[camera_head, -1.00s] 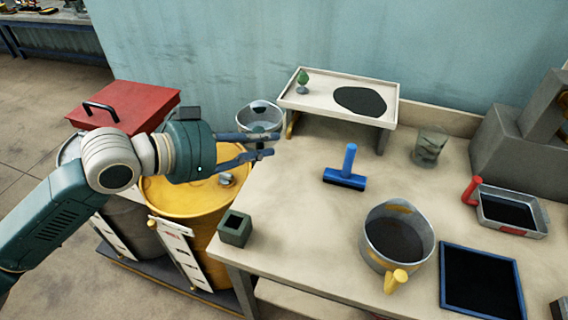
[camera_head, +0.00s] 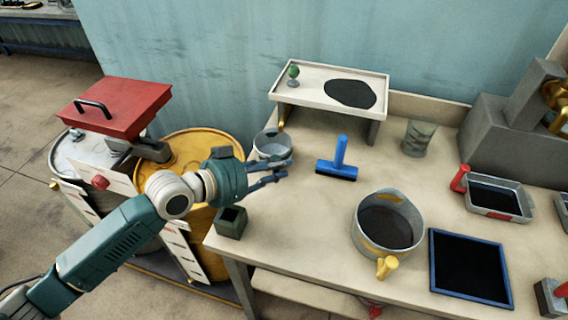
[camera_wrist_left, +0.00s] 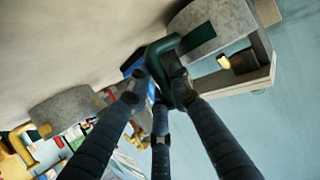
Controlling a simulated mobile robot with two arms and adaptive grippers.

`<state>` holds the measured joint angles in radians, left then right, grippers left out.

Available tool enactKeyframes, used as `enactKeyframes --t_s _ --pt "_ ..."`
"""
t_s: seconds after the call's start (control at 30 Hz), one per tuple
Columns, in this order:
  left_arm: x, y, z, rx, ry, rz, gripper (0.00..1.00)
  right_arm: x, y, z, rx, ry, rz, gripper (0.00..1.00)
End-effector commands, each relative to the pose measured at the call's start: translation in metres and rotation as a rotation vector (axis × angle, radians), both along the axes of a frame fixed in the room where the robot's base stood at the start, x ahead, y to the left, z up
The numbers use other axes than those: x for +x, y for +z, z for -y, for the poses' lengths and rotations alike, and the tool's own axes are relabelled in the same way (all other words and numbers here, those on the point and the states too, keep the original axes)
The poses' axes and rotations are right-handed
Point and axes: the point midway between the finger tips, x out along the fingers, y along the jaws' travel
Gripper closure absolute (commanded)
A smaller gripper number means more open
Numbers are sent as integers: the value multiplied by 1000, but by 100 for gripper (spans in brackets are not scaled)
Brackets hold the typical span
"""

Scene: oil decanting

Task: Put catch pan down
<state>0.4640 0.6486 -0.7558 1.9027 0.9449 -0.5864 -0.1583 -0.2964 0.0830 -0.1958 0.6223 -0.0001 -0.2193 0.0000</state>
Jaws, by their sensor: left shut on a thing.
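The catch pan looks to be the small round grey metal pan (camera_head: 272,145) at the back left of the table, beside the low stand. In the left wrist view the pan (camera_wrist_left: 215,18) is at the top right, with a dark green handle. My left gripper (camera_head: 272,175) is at the table's left edge, just in front of the pan, and is shut on its handle (camera_wrist_left: 163,55). The pan looks level. I cannot tell whether its bottom touches the table. My right gripper is not in view.
The low stand (camera_head: 300,98) is close behind the pan. A blue squeegee (camera_head: 338,165), a yellow-handled pot (camera_head: 388,225), a glass (camera_head: 418,138) and a red-handled tray (camera_head: 497,214) stand to the right. A green box (camera_head: 231,222) is at the front left. A yellow drum (camera_head: 190,150) stands left.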

Motion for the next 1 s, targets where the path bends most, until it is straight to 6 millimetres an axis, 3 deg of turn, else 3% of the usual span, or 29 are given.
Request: enactKeyframes --t_s 0.13,0.23,0.63,0.67,0.73,1.0 --pt "15 3 21 -3 -1 1 100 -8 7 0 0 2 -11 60" --pt "13 -9 17 0 0 -1 100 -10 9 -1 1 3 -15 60" --pt "13 -16 17 -2 0 1 100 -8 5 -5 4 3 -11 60" --pt "13 -15 17 0 0 0 75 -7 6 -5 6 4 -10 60" --pt "13 -15 17 0 0 0 62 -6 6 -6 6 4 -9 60" --pt "13 -14 17 -1 0 -1 62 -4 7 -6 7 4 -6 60"
